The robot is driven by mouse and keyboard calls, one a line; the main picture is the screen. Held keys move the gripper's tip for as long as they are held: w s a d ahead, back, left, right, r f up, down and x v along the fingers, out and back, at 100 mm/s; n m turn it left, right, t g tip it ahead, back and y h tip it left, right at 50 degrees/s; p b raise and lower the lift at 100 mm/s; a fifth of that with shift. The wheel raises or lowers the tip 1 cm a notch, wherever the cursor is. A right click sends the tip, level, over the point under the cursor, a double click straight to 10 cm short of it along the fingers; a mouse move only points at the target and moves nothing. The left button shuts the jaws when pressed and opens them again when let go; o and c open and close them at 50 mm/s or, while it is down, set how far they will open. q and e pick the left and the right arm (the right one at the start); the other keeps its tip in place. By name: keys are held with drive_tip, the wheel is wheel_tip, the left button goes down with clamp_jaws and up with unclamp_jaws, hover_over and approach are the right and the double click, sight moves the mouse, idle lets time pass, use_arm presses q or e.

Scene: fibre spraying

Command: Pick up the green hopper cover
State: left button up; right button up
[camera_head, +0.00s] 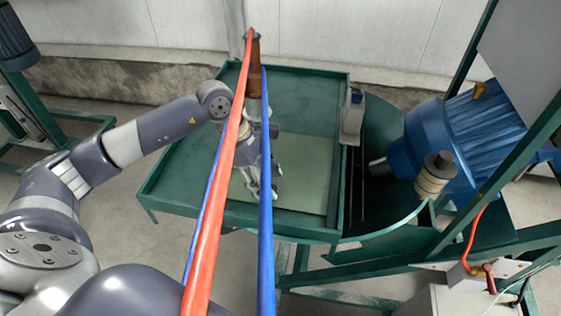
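A green rectangular hopper top with a raised rim (175,207) stands in the middle of the view. A paler green flat panel (307,180) lies inside the rim; I cannot tell whether this panel or the whole rimmed top is the cover. My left arm reaches in from the left, and its gripper (263,192) points down over the panel. Red and blue hoses partly hide the gripper, so its opening and any contact with the panel are unclear. My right gripper is not in view.
A red hose (222,180) and blue hose (265,220) run up the middle, in front of the hopper. A blue motor (455,135) and green frame posts (500,175) stand at right. A white wall (310,35) closes the back.

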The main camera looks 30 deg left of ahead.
use_arm(q)
drive_tip(key=shift+x, duration=1.05)
clamp_jaws()
drive_tip(key=shift+r, duration=0.1)
